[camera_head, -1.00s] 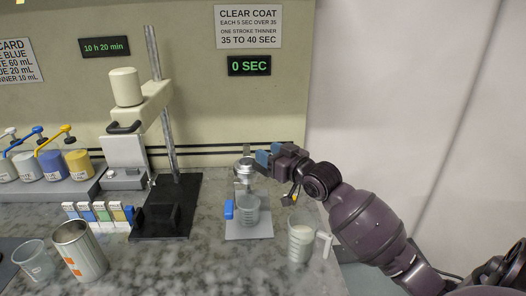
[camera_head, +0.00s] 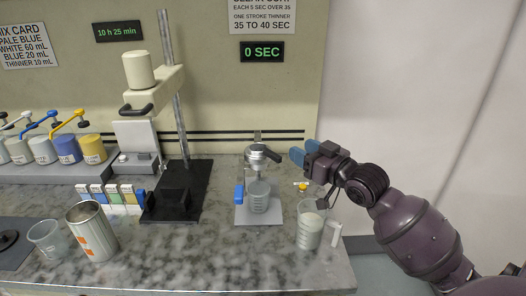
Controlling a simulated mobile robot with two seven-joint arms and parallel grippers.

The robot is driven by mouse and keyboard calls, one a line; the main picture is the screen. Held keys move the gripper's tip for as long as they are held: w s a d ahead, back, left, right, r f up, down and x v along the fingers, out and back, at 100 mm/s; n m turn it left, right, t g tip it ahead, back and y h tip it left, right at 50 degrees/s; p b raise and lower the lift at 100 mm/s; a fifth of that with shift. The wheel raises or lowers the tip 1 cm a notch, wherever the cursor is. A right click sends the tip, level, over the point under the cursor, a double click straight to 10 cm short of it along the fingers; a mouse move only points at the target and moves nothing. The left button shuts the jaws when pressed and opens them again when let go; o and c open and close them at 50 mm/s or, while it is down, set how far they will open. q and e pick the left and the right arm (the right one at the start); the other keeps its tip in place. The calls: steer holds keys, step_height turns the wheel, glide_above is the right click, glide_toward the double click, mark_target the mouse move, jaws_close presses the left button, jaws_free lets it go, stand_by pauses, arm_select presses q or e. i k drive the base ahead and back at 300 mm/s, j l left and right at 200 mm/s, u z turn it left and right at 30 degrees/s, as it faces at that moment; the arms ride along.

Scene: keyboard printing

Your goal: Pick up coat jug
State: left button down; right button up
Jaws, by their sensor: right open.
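The coat jug appears to be the clear measuring jug (camera_head: 309,232) with a pale handle on its right side. It holds whitish liquid and stands upright near the counter's right front edge. My right gripper (camera_head: 302,152) has blue fingertips and is open and empty. In the picture it is above the jug, pointing left, and apart from it. Part of the wrist overlaps the view just above the jug's rim. My left gripper is out of view.
A viscosity-cup stand (camera_head: 244,214) with a clear beaker (camera_head: 258,198) is left of the jug. A metal can (camera_head: 91,236) and an empty cup (camera_head: 48,240) stand at the left. A mixer (camera_head: 175,190) stands behind. The middle front of the counter (camera_head: 190,255) is clear.

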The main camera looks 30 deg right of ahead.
mark_target(311, 222)
steer(key=z, duration=1.45)
